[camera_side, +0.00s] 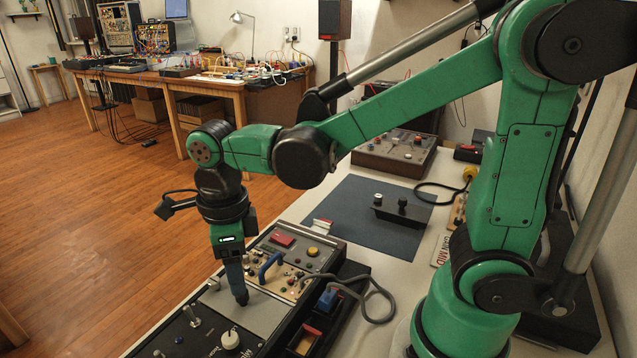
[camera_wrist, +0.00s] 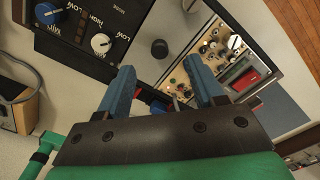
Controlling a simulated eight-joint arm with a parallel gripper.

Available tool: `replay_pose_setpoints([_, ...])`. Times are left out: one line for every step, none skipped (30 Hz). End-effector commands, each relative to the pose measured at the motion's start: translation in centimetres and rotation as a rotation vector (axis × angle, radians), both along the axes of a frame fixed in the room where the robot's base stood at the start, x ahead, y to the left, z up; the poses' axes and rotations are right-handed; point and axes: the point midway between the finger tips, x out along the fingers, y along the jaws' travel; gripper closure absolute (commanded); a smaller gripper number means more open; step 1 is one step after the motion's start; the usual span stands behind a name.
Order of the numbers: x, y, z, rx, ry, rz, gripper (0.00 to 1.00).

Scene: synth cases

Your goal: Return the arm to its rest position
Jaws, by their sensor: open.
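My green arm (camera_side: 420,105) reaches from the right across the table, its forearm bent down at the left. My gripper (camera_side: 241,299) points down over the control console (camera_side: 235,306), above or close to its plain grey panel; I cannot tell whether the tips touch it. In the wrist view my gripper (camera_wrist: 163,78) shows two blue fingers spread apart, with nothing held between them. Past the fingers are a grey plate, a dark knob (camera_wrist: 159,48) and a panel of small parts (camera_wrist: 215,52).
A blue handle (camera_side: 270,268) stands up from the console beside my gripper. A dark bin (camera_side: 308,338) and a grey cable (camera_side: 375,290) lie to its right. A blue-grey mat (camera_side: 345,215) holds a black two-knob block (camera_side: 402,211). A brown control box (camera_side: 395,155) stands behind.

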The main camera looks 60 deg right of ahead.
Motion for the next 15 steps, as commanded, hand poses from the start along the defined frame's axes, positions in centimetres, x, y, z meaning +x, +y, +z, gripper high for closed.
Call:
replay_pose_setpoints([-0.02, -0.01, 0.42, 0.0, 0.0, 0.0, 0.39])
replay_pose_setpoints([-0.02, -0.01, 0.61, 0.0, 0.0, 0.0, 0.39])
replay_pose_setpoints([-0.04, -0.01, 0.8, 0.0, 0.0, 0.0, 0.39])
replay_pose_setpoints([-0.06, -0.01, 0.91, 0.0, 0.0, 0.0, 0.39])
replay_pose_setpoints([-0.05, -0.02, 0.99, 0.0, 0.0, 0.0, 0.39])
replay_pose_setpoints([-0.04, -0.01, 1.06, 0.0, 0.0, 0.0, 0.39])
replay_pose_setpoints([-0.04, -0.01, 1.08, 0.0, 0.0, 0.0, 0.39])
replay_pose_setpoints([-0.04, -0.01, 1.09, 0.0, 0.0, 0.0, 0.39])
replay_pose_setpoints([-0.04, -0.01, 1.08, 0.0, 0.0, 0.0, 0.39])
replay_pose_setpoints([-0.04, -0.01, 1.08, 0.0, 0.0, 0.0, 0.39])
replay_pose_setpoints([-0.04, -0.01, 1.07, 0.0, 0.0, 0.0, 0.39])
replay_pose_setpoints([-0.04, -0.01, 1.07, 0.0, 0.0, 0.0, 0.39])
replay_pose_setpoints([-0.04, -0.01, 1.07, 0.0, 0.0, 0.0, 0.39])
replay_pose_setpoints([-0.04, -0.01, 1.07, 0.0, 0.0, 0.0, 0.39])
replay_pose_setpoints([-0.05, -0.03, 1.08, 0.0, -0.001, 0.006, 0.39])
